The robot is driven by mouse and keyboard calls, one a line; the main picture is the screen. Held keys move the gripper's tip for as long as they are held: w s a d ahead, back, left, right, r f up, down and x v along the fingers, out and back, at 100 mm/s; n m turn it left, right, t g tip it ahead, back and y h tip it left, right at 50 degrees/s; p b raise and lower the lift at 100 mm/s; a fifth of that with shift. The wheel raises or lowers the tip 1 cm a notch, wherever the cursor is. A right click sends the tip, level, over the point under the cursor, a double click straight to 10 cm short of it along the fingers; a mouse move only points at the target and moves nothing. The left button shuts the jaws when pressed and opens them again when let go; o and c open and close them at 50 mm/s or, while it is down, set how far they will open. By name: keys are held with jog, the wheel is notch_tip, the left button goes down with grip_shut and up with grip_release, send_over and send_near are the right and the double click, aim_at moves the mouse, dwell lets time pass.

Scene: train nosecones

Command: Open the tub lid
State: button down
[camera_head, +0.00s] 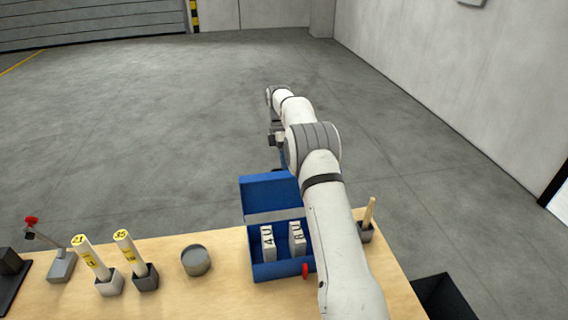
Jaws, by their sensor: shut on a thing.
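The blue tub (284,270) stands on the wooden table. Its blue lid (262,191) is raised at the tub's far side, so the inside shows. Two pale blocks with dark markings, a left one (268,243) and a right one (296,236), stand inside the tub. A red knob (305,270) shows at the tub's front right. My gripper (283,160) is at the raised lid's upper edge, largely hidden behind my arm, and is shut on the lid. My arm also covers the right side of the lid and tub.
Left of the tub are a round grey container (196,261), two labelled white cylinders in holders (145,278) (110,285), and a red-topped tool (60,265). A wooden-handled item (369,214) stands at the right. A dark bin (447,297) is beyond the table's right edge.

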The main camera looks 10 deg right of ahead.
jog(key=shift+s+d+f, duration=0.1)
jog(key=shift+s+f, duration=0.05)
jog(key=shift+f, duration=0.3)
jog(key=c, duration=1.6)
grip_release()
jog(key=shift+r, duration=0.1)
jog(key=shift+c, duration=0.2)
jog(key=shift+o, duration=0.8)
jog(key=shift+r, duration=0.15)
jog(key=shift+r, duration=0.15)
